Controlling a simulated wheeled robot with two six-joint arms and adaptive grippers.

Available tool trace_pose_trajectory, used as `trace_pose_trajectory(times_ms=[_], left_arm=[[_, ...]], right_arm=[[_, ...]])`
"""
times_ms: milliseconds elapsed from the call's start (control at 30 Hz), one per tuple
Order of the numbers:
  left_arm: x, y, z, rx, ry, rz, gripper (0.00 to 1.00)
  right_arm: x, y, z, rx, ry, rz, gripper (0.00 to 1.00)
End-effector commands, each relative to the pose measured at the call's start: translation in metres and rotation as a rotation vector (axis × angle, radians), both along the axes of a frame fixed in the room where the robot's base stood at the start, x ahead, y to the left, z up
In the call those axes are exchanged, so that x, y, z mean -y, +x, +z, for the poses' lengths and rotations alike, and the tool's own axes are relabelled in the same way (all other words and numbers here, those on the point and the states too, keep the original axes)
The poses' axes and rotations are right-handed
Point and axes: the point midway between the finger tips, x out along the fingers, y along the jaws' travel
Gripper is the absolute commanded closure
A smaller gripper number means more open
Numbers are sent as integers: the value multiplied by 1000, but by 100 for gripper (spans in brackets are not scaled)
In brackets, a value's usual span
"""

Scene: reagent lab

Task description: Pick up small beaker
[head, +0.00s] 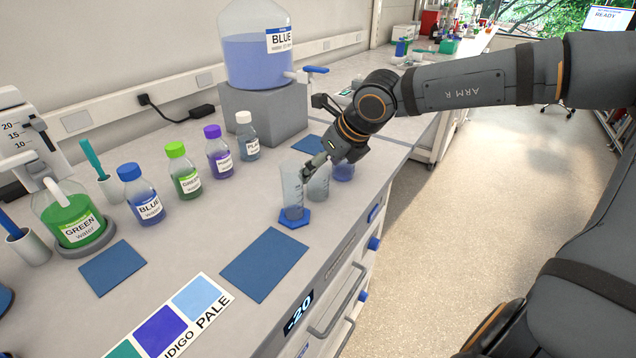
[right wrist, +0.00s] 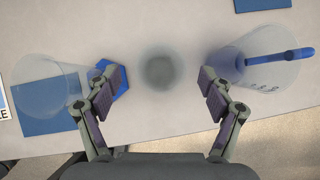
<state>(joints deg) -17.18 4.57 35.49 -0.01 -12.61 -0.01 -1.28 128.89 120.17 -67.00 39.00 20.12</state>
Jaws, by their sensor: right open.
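The small beaker (head: 318,186) is clear and stands on the bench between a clear graduated cylinder (head: 292,188) and a vessel with blue in it (head: 344,170). My right gripper (head: 320,164) is above it, pointing down, and partly hides its top. In the right wrist view the open fingers (right wrist: 161,88) are spread either side of a blurred grey round shape (right wrist: 159,68), which appears to be the small beaker. It lies slightly beyond the fingertips. Contact cannot be told. My left gripper is out of view.
The cylinder's blue hexagonal base (head: 294,218) is close to one finger. The clear vessel with a blue bar (right wrist: 262,65) is close to the other. Blue mats (head: 264,264) lie on the bench. Capped bottles (head: 187,172) and a large blue jug (head: 256,60) stand behind.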

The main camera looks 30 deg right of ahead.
Motion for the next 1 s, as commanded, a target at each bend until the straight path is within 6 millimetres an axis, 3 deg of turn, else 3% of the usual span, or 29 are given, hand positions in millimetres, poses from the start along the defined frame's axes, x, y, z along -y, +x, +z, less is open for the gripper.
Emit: trace_pose_trajectory(times_ms=[200,433,800,1000], left_arm=[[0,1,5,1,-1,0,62],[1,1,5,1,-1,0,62],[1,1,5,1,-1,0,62],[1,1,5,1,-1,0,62]], right_arm=[[-2,13,-21,-2,-2,0,19],[-2,14,-22,1,0,1,19],[-2,14,-22,1,0,0,68],[-2,14,-22,1,0,0,68]])
